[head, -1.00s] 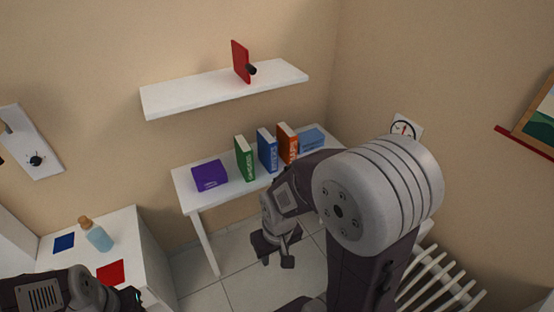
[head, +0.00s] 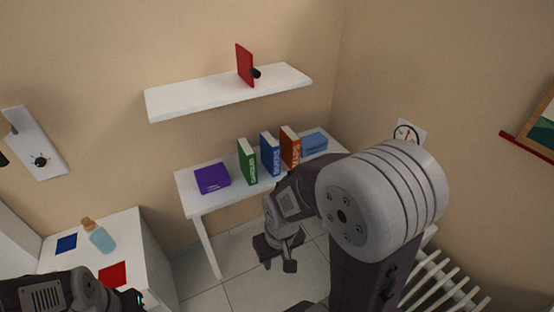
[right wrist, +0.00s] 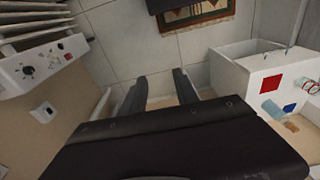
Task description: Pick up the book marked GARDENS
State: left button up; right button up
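A green book (head: 247,162) stands upright on the low white table; its small spine lettering seems to read GARDENS. A blue book (head: 269,155) and an orange book (head: 290,148) stand upright to its right. My right gripper (head: 277,266) is in front of the table and apart from the books, hanging over the floor. Its two fingers (right wrist: 160,92) are spread and empty in the right wrist view, where no book shows. My left arm comes in at the bottom left; its gripper end (head: 130,299) is partly cut off, fingers not clear.
The white table (head: 192,204) also holds a purple box-like item (head: 211,179) and a light blue one (head: 314,142). A wall shelf (head: 215,96) with a red book (head: 244,65) hangs above. A radiator (head: 430,285) is at right.

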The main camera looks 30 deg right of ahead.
aim_at(247, 155)
jog(key=i+j+z, duration=0.15)
jog(key=i+z, duration=0.25)
jog(key=i+j+z, duration=0.25)
jog(key=z, duration=0.15)
jog(key=i+j+z, duration=0.25)
jog(key=z, duration=0.15)
jog(key=j, duration=0.1)
